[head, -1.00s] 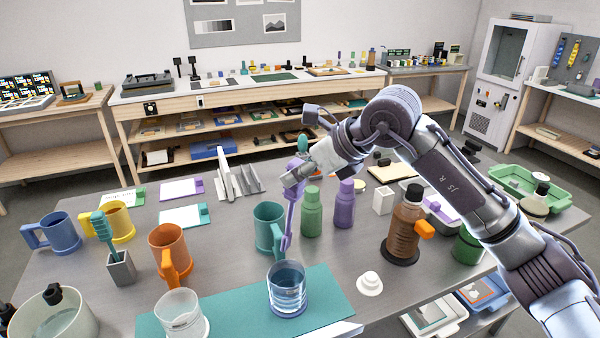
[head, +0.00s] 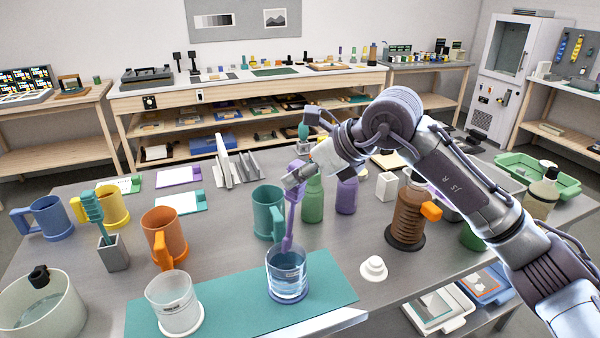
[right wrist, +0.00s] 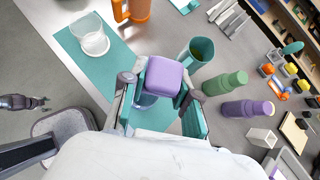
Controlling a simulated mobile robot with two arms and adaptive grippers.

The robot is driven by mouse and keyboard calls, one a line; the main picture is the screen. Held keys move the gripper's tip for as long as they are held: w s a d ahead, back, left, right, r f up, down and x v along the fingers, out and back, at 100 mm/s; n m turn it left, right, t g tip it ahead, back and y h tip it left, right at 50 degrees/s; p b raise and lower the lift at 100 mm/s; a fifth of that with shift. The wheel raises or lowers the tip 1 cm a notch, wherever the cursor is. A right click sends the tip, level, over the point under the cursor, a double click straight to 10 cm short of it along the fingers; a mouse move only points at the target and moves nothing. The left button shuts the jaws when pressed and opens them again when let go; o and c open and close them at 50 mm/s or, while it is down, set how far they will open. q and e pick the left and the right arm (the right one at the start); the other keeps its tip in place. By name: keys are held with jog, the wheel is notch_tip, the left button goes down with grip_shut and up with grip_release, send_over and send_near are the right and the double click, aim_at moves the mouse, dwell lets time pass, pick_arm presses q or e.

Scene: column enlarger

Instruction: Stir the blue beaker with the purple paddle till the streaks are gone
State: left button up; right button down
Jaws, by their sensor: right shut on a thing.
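The blue beaker (head: 288,277) stands on the teal mat, holding blue liquid with pale streaks. My right gripper (head: 299,176) is shut on the upper part of the purple paddle (head: 291,218), which hangs nearly upright. The paddle's lower end is at the beaker's mouth; I cannot tell how far inside it is. In the right wrist view, the paddle's purple block top (right wrist: 164,77) sits between the fingers and hides most of the beaker. My left gripper is not in the head view; a small dark jaw-like part at the wrist view's left edge may be it.
A clear beaker (head: 173,302) stands on the mat (head: 232,301) to the left. A teal mug (head: 268,211) stands close behind the blue beaker, with green (head: 312,207) and purple (head: 346,196) bottles beside it. A white stepped piece (head: 373,269) lies to the right.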

notch_tip(320, 180, down, 10)
jog(key=b, duration=0.8)
jog(key=shift+f+b, duration=0.15)
jog(key=shift+b, duration=0.15)
